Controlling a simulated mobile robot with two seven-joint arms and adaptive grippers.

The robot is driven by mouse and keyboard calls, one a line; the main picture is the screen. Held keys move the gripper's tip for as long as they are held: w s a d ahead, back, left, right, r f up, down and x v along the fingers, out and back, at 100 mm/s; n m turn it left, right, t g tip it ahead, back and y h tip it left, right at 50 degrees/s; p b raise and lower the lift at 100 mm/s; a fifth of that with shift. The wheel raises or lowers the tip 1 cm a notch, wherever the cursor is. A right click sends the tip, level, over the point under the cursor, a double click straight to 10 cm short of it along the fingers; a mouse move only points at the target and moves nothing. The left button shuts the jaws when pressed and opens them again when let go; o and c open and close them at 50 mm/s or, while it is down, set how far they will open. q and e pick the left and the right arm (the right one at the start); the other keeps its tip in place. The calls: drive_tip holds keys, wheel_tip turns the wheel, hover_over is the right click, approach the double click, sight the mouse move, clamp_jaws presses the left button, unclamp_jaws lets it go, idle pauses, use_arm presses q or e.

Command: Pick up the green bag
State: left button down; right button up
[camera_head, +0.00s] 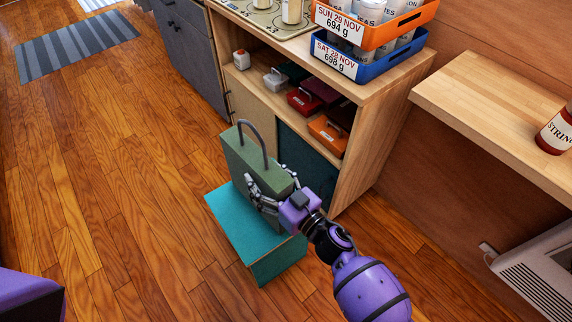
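The green bag (243,157) stands upright on a teal box (230,222) on the floor, its dark loop handle rising from the top. My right gripper (270,180) reaches in from the lower right and is at the bag's near side. Its fingers are spread, one in front of the bag's broad face and one by its right edge. I cannot tell whether they press on the bag. Part of the bag's lower side is hidden behind the gripper. My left gripper is out of view.
A wooden shelf unit (372,100) stands just behind the bag, with small coloured boxes inside. Blue (350,68) and orange (385,35) crates sit on top. A wooden counter (500,110) holds a bottle (557,132) at right. The floor at left is clear up to a striped rug (75,45).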

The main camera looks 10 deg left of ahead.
drive_tip(key=c, duration=0.6)
drive_tip(key=shift+r, duration=0.1)
